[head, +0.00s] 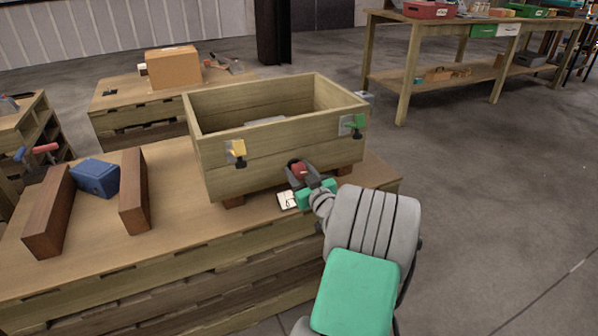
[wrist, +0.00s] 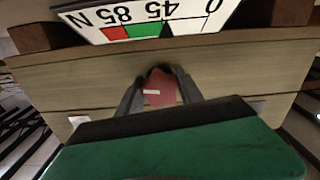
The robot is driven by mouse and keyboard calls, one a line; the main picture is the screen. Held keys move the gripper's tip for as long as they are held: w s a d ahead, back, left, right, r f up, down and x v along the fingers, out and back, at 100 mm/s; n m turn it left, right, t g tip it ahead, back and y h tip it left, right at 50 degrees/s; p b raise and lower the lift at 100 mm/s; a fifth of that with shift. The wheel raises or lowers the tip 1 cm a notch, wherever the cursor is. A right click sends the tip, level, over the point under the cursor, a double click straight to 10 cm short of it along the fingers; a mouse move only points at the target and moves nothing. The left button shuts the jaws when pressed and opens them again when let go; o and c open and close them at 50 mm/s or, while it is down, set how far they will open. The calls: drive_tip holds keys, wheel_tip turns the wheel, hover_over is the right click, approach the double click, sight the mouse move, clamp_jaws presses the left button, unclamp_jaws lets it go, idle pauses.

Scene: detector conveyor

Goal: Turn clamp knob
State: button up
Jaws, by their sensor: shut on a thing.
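The red clamp knob (head: 299,170) is at the lower front of the wooden box. In the wrist view the knob (wrist: 159,88), with a white mark on its face, sits between the two fingers of my gripper (wrist: 160,86). My gripper (head: 298,171) is shut on the knob, and its fingers hide the knob's sides. A white gauge (wrist: 140,17) appears upside down at the top of the wrist view, with 0, 45, 85 and N, red and green bands, and a dark pointer near 45. The gauge (head: 286,200) also shows below the box in the head view.
A blue block (head: 96,178) lies between two brown beams at left. Floor to the right is clear.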

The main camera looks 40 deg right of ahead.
sight(301, 173)
drive_tip(key=shift+m+p, duration=0.4)
drive_tip(key=shift+m, duration=2.5)
drive_tip(key=o, duration=1.4)
drive_tip(key=p+v, duration=0.1)
drive_tip(key=v, duration=0.6)
drive_tip(key=shift+r, duration=0.1)
drive_tip(key=shift+s+a, duration=0.2)
drive_tip(key=shift+s, duration=0.2)
